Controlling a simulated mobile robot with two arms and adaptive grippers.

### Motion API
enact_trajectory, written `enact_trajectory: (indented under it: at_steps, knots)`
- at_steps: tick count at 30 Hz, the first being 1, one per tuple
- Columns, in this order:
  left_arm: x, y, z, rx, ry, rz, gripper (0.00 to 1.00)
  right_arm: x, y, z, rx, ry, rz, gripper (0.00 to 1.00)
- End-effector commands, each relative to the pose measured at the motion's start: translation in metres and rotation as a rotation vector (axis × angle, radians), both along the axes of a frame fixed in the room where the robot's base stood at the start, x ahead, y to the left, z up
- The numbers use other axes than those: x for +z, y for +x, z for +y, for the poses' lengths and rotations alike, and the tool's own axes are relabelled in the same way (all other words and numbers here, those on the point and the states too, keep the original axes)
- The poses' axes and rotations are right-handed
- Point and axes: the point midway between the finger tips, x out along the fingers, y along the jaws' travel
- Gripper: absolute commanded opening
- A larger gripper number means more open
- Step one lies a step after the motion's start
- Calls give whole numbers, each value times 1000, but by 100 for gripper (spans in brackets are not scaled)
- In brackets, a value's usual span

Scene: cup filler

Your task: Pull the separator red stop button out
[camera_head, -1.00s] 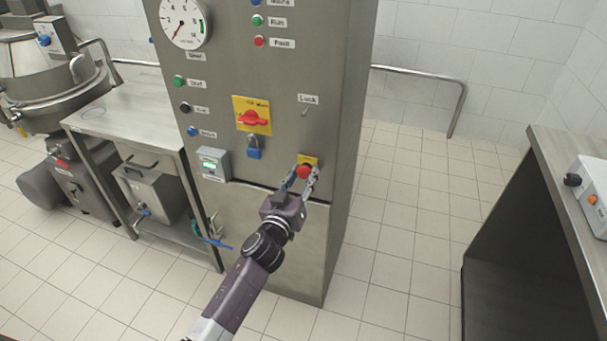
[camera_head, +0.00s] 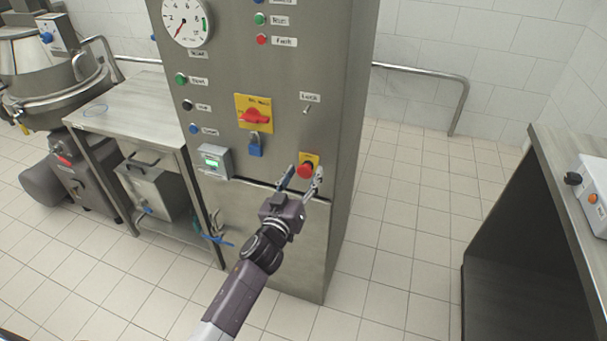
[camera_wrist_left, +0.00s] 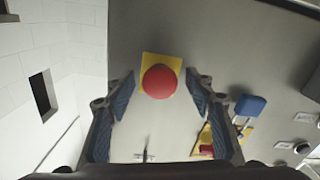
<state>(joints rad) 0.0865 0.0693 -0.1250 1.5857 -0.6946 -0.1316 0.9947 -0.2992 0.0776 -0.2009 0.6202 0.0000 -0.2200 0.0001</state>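The red stop button (camera_head: 305,171) sits on a yellow plate (camera_head: 311,158) low on the right of the grey cabinet front. In the left wrist view the red button (camera_wrist_left: 159,81) is a round mushroom head on its yellow plate (camera_wrist_left: 147,59), beyond and between the fingertips. My left gripper (camera_head: 302,178) is open in front of the button, fingers on either side. In the left wrist view a gap shows between each finger and the button, and nothing is held. My right gripper is not in view.
A red rotary switch (camera_head: 254,117) with a blue padlock (camera_head: 255,146) is left of the button. A lock toggle (camera_head: 306,109) is above it. A grey box with a green display (camera_head: 214,161) juts out at left. Tiled floor (camera_head: 388,240) is clear at right.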

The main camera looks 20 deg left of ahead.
Motion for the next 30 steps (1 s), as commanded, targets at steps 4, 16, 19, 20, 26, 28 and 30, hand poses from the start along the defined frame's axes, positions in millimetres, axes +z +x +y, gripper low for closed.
enact_trajectory:
  at_steps: [4,16,19,20,26,28,30]
  knots:
    - [1,0,0,0,0,-2,49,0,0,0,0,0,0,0]
    - [0,-43,1,0,-1,0,49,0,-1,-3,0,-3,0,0]
    - [-1,-64,2,1,-1,1,49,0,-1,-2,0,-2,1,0]
    - [-1,-70,3,1,-1,1,49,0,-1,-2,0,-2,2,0]
    - [0,-103,4,1,-1,0,49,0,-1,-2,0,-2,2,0]
    - [0,-110,4,0,-2,-1,49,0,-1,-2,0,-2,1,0]
    - [0,-116,4,1,-2,0,49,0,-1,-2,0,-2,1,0]
